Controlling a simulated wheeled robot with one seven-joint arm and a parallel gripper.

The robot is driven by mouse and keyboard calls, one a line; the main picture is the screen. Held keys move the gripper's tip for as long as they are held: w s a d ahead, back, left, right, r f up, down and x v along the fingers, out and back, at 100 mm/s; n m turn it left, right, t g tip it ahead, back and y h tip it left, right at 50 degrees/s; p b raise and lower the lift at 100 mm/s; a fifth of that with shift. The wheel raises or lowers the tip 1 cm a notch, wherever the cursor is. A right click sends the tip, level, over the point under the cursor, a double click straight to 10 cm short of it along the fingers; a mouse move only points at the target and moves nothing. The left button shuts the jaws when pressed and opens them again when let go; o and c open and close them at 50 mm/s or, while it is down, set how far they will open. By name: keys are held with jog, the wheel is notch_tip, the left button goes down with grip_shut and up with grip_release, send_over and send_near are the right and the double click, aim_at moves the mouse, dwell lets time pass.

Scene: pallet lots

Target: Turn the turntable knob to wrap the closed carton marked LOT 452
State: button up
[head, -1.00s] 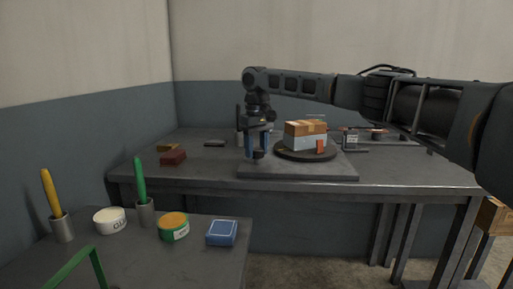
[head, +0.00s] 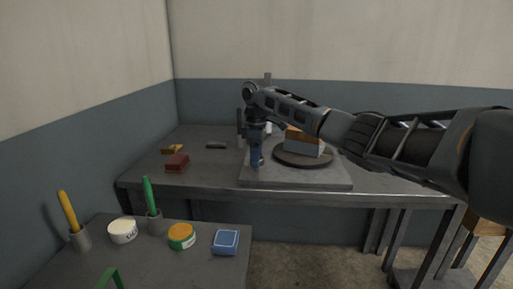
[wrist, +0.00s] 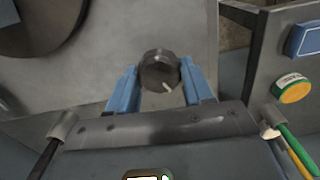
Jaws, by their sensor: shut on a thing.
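The carton (head: 304,145) sits on the round dark turntable (head: 305,162). Its lower part is pale grey and its upper part brown-orange; my arm hides part of its top. No lot mark is readable. The black knob (wrist: 160,70) with a white pointer line is in front of the turntable plate. My gripper (head: 257,160) is at the plate's left front, pointing down. In the wrist view its blue fingers (wrist: 162,86) are on both sides of the knob, shut on it. The turntable edge (wrist: 35,25) shows at top left there.
A dark red block (head: 177,163) and a yellowish block (head: 172,149) lie on the bench at left. The nearer table holds a blue box (head: 226,242), a green and yellow tin (head: 181,236), a white tub (head: 122,230) and cups with a green and a yellow handle.

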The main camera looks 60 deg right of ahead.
jog(key=n+p, duration=0.2)
jog(key=n, duration=0.1)
jog(key=shift+r+n, duration=0.1)
jog(key=shift+n, duration=0.3)
jog(key=n+p, duration=0.1)
jog(key=n, duration=0.2)
jog(key=shift+a+n, duration=0.1)
jog(key=shift+n, duration=0.2)
jog(key=n+p, duration=0.1)
jog(key=n, duration=0.2)
jog(key=shift+n, duration=0.3)
jog(key=shift+n+p, duration=0.5)
jog(key=shift+n, duration=1.4)
jog(key=o, duration=1)
jog(key=shift+o, duration=0.2)
jog(key=shift+r+b, duration=0.3)
jog(key=shift+r, duration=3.5)
